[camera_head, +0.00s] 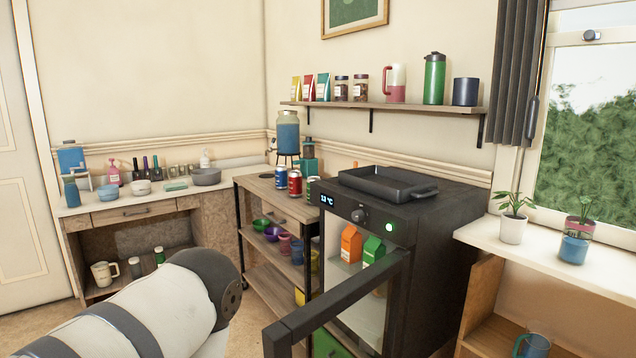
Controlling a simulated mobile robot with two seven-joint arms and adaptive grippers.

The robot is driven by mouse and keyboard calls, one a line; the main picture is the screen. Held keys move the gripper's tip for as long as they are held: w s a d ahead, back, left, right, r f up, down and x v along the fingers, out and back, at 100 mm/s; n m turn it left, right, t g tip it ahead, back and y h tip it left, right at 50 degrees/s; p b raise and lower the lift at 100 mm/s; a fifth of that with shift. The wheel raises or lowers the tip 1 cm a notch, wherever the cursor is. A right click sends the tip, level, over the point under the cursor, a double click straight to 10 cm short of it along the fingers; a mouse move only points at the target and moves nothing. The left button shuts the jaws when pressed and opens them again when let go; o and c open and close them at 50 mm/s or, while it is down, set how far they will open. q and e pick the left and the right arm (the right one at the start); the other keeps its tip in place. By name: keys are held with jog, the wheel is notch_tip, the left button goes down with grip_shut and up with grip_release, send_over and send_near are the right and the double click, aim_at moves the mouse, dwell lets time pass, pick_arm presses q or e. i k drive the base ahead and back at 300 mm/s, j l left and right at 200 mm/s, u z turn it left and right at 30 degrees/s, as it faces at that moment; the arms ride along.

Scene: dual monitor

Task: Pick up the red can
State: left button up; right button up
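The red can (295,183) stands upright on the top of a wooden cart (256,186), left of the black appliance. A can with a dark blue body (281,178) stands just behind it to the left. A green-and-white can (312,188) stands close to its right, partly cut off by the appliance. A white and grey link of my arm reaches in from the lower left. Neither of my grippers shows.
The black glass-front fridge (406,232) has its door (340,304) swung open toward me, in front of the cart's right side. A black tray (387,184) sits on top. Bowls and cups fill the cart's lower shelves. A water dispenser (288,134) stands behind the cans.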

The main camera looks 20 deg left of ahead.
aim_at(295, 177)
jog(key=i+j+z, duration=0.15)
jog(key=j, duration=0.4)
jog(key=i+j+z, duration=0.15)
jog(key=j, duration=0.4)
jog(key=i+j+z, duration=0.15)
jog(key=j, duration=0.4)
jog(key=i+j+z, duration=0.15)
jog(key=j, duration=0.45)
jog(key=i+j+z, duration=0.15)
jog(key=j, duration=0.45)
jog(key=k, duration=0.05)
